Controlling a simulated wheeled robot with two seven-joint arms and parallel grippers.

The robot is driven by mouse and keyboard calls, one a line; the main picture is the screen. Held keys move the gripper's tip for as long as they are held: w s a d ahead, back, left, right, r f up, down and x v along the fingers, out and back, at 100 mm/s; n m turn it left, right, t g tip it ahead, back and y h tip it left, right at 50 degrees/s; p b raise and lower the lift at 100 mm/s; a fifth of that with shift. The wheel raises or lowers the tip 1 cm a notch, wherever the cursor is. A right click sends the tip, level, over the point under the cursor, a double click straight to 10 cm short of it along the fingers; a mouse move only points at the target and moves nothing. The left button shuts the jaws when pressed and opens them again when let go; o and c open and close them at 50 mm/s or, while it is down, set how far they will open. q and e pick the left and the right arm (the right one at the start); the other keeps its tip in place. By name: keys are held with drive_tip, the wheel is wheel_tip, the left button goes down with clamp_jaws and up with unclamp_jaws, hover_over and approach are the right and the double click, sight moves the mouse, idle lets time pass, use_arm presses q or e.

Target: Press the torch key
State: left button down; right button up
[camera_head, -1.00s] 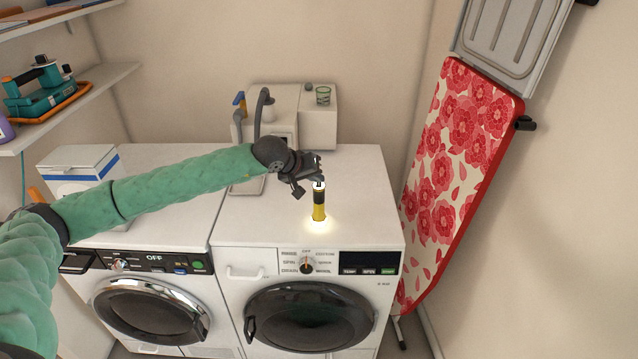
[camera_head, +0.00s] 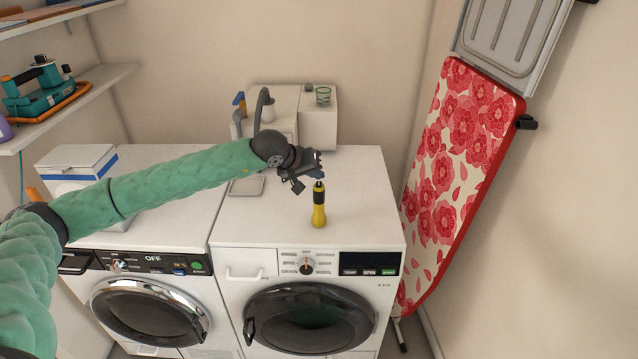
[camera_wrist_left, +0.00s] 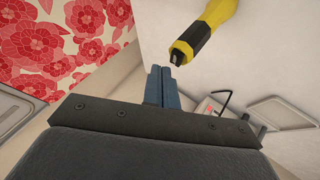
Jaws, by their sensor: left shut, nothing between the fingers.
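A yellow torch with a black upper band (camera_head: 319,206) stands upright on top of the right-hand white washing machine (camera_head: 360,190). Its light is off, and a small dark key shows at its top end. In the left wrist view the torch (camera_wrist_left: 213,22) is just beyond the fingertips, to the right. My left gripper (camera_head: 316,166) is shut and empty, just above and behind the torch's top, apart from it. The shut fingers (camera_wrist_left: 163,72) also show in the left wrist view. My right gripper is not in view.
A white dispenser unit (camera_head: 318,125) with a small green glass stands at the back of the machine top. A flowered ironing board (camera_head: 465,150) leans at the right. A second machine (camera_head: 170,235) and a white box (camera_head: 75,160) are on the left. The machine top right of the torch is clear.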

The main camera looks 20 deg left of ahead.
sight(316, 185)
use_arm(q)
drive_tip(key=shift+r+b, duration=0.45)
drive_tip(key=shift+r, duration=2.4)
